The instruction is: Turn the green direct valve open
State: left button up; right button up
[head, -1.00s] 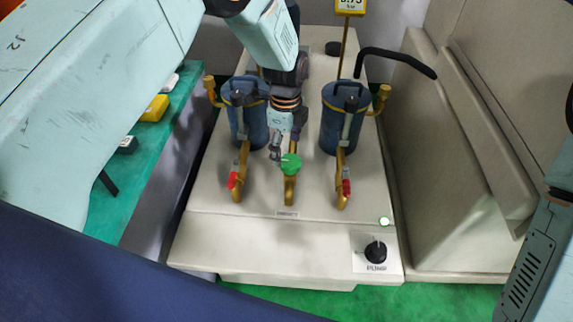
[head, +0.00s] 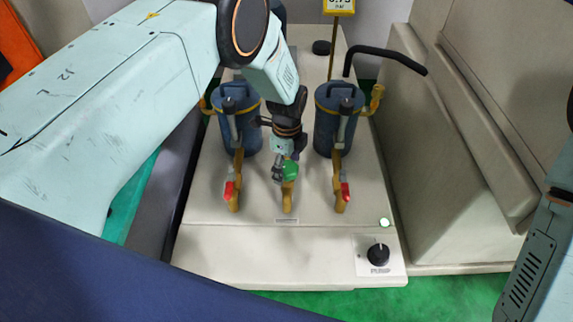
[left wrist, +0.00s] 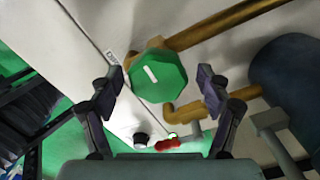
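The green direct valve (head: 291,170) is a faceted green knob on a brass pipe in the middle of the machine's top. In the left wrist view the green knob (left wrist: 158,77) has a white bar mark and sits ahead of my fingers, between their lines. My left gripper (head: 281,178) is beside the knob in the head view. In the left wrist view its two fingers (left wrist: 160,92) are spread apart, with the knob between or just beyond their tips; no clear contact shows. My right gripper is out of view.
Blue canisters stand left (head: 236,115) and right (head: 340,118) of the knob. Red-handled valves flank it at left (head: 229,191) and right (head: 346,192). A black bent handle (head: 390,58) is at the right.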

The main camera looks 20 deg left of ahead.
pick_arm(q)
jog(key=shift+c, duration=0.6)
jog(key=shift+s+d+r, duration=0.15)
jog(key=shift+s+r, duration=0.1)
jog(key=shift+s, duration=0.05)
jog(key=c, duration=0.5)
jog(key=shift+f, duration=0.15)
jog(key=c, duration=0.4)
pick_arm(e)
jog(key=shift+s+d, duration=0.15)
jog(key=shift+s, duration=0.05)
